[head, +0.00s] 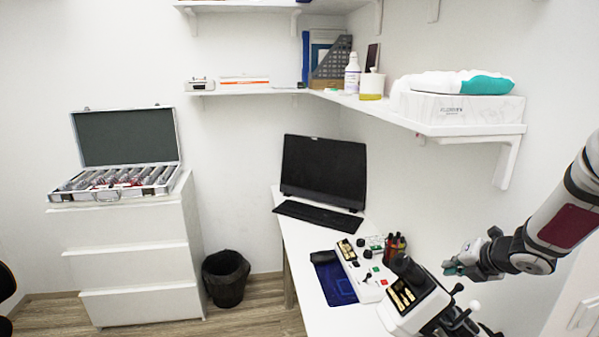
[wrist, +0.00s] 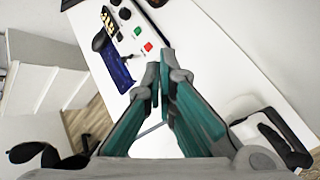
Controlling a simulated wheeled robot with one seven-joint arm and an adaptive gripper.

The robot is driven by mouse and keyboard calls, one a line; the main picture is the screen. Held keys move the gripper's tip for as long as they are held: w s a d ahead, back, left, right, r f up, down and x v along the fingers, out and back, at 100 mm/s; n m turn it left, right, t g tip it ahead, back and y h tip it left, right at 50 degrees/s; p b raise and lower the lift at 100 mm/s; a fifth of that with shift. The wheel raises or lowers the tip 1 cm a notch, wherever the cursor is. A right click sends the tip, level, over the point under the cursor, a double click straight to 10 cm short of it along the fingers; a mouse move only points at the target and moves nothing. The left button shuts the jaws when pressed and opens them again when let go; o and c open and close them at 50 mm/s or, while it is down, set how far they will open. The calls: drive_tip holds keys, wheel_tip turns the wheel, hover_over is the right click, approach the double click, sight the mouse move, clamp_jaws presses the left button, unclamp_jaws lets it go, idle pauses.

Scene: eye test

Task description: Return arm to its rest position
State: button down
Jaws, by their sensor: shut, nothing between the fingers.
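My arm (head: 566,213) comes in from the right edge of the head view. My gripper (head: 456,267) is at its end, above the right part of the white desk, close to the white optical instrument. In the wrist view my gripper (wrist: 158,80) shows two teal and grey fingers with their tips together. It is shut and nothing shows between the tips. Part of the desk (wrist: 205,60) lies beyond the fingers in the wrist view.
The desk (head: 305,262) bears a monitor (head: 323,170), a keyboard (head: 318,218), a control panel (head: 362,270), a pen holder (head: 394,250) and the instrument (head: 415,300). A wall shelf (head: 440,128) juts out above. Left stand a drawer cabinet (head: 130,262), an open lens case (head: 125,150) and a bin (head: 226,278).

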drive_tip(key=s+a+r+m+h+b, duration=0.1)
drive_tip(key=s+r+m+h, duration=0.25)
drive_tip(key=r+m, duration=0.4)
drive_tip(key=s+a+r+m+h, duration=0.2)
drive_tip(key=s+r+m, duration=0.35)
drive_tip(key=r, duration=0.25)
drive_tip(key=s+a+m+g+y, duration=0.1)
drive_tip(key=s+a+m, duration=0.4)
drive_tip(key=s, duration=0.3)
drive_tip(key=s+a+m+g+y+b, duration=0.1)
drive_tip(key=s+a+m+g, duration=0.1)
drive_tip(key=s+a+m, duration=0.3)
drive_tip(key=s+a+f+m+g+y, duration=0.1)
drive_tip(key=s+a+m, duration=0.4)
drive_tip(key=s, duration=0.7)
drive_tip(key=shift+a+m+g+y, duration=0.2)
drive_tip(key=shift+m+g+y, duration=0.15)
drive_tip(key=shift+m+g, duration=0.05)
drive_tip(key=shift+s, duration=0.1)
